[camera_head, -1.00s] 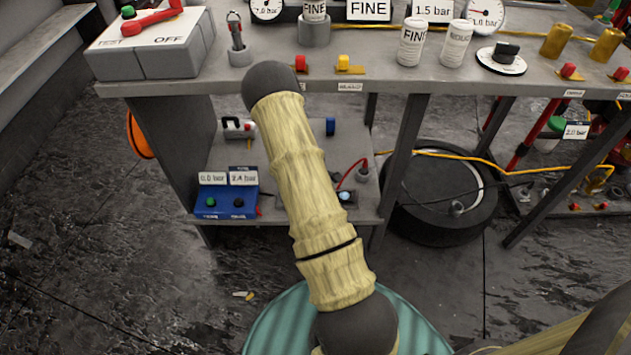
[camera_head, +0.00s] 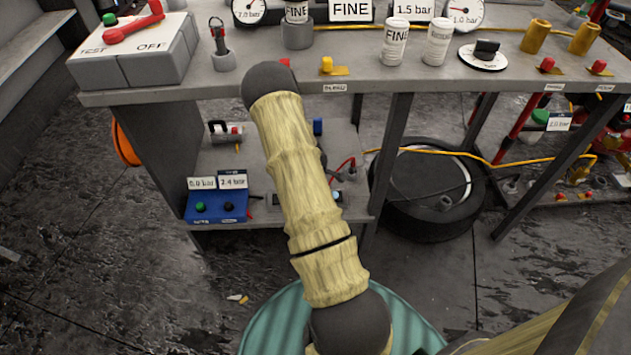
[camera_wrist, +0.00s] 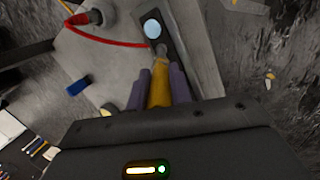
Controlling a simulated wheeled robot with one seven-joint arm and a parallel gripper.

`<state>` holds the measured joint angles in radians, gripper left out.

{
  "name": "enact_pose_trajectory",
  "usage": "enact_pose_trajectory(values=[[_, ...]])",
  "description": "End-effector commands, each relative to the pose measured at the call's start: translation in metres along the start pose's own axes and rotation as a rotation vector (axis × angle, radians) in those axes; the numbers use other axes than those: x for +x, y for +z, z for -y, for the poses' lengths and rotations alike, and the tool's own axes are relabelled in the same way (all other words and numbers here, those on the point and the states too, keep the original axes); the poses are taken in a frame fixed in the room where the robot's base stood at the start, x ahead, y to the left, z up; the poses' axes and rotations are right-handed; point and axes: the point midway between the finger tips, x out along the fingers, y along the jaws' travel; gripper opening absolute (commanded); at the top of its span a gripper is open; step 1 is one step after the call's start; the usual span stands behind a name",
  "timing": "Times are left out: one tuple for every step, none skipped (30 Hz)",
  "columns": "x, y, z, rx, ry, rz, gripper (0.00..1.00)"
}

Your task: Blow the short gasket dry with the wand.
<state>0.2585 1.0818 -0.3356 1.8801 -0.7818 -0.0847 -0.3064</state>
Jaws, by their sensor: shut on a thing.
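In the wrist view my gripper (camera_wrist: 160,78) is shut on a yellow-orange handle (camera_wrist: 159,92) with a grey tip, which looks like the wand. The tip points at a dark narrow unit with a pale blue round face (camera_wrist: 152,28), and I cannot tell whether it touches it. The unit also shows on the lower shelf in the head view (camera_head: 337,196), partly behind my arm. My gripper is hidden in the head view. I cannot make out the short gasket in either view.
The bench top (camera_head: 290,84) carries a TEST/OFF box (camera_head: 130,62) with a red lever, gauges, white canisters (camera_head: 395,42) and small valves. The lower shelf (camera_head: 265,160) holds a blue box (camera_head: 216,207) and a red cable (camera_head: 345,163). A black tyre (camera_head: 430,220) lies at right.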

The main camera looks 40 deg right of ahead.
Motion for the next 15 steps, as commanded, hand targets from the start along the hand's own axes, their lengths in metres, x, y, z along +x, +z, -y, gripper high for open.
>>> enact_pose_trajectory(values=[[0.000,0.004,-0.001,0.001,0.000,0.001,0.00],[0.000,0.006,-0.002,0.001,0.000,0.000,0.00],[0.000,0.009,-0.003,0.000,0.000,-0.001,0.00],[0.000,0.011,-0.003,0.000,0.000,-0.001,0.00],[0.001,0.012,-0.004,0.000,0.000,-0.001,0.00],[0.001,0.015,-0.004,0.000,0.000,-0.001,0.00],[0.001,0.016,-0.004,0.000,0.000,-0.001,0.00],[0.002,0.017,-0.005,-0.001,0.000,-0.002,0.00],[0.002,0.017,-0.005,-0.001,0.000,-0.002,0.00],[0.002,0.017,-0.005,-0.001,0.000,-0.002,0.00],[0.002,0.017,-0.005,-0.001,0.001,-0.003,0.00],[0.002,0.017,-0.005,-0.002,0.001,-0.003,0.00],[0.002,0.017,-0.005,-0.002,0.001,-0.003,0.00],[0.002,0.017,-0.005,-0.002,0.001,-0.003,0.00],[0.002,0.017,-0.005,-0.002,0.001,-0.003,0.00]])
